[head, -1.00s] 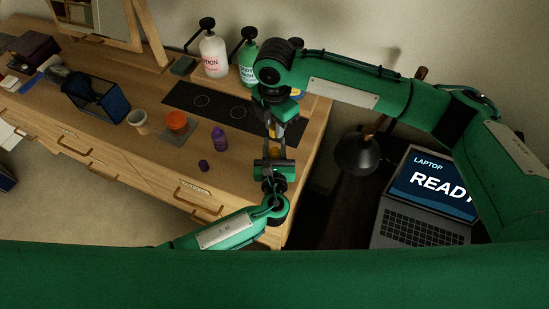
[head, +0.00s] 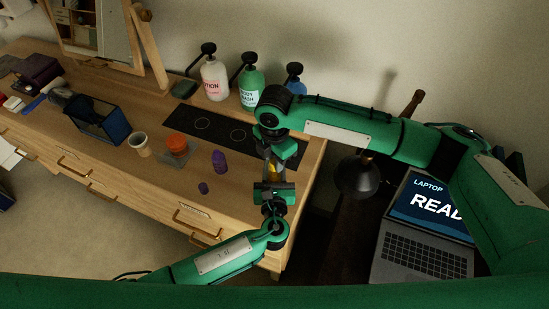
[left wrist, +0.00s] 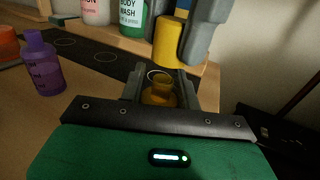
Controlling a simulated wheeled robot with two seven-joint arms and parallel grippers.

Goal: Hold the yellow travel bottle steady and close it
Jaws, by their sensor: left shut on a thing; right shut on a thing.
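The yellow travel bottle (left wrist: 160,90) stands open-necked between the fingers of my left gripper (left wrist: 160,88), which is shut on its body. The yellow cap (left wrist: 169,41) is above the bottle neck, apart from it and slightly to the right in the left wrist view. My right gripper (left wrist: 192,35) is shut on the cap from above. In the head view my left gripper (head: 273,182) comes up from below and my right gripper (head: 276,158) points down toward it. Only a little yellow shows between them there, and the fingers hide most of it.
A purple bottle (head: 219,161) and a small purple cap (head: 203,188) are on the desk to the left. An orange container (head: 176,143) and a beige cup (head: 140,145) stand farther left. Pump bottles (head: 251,88) line the back. A laptop (head: 425,240) is at right.

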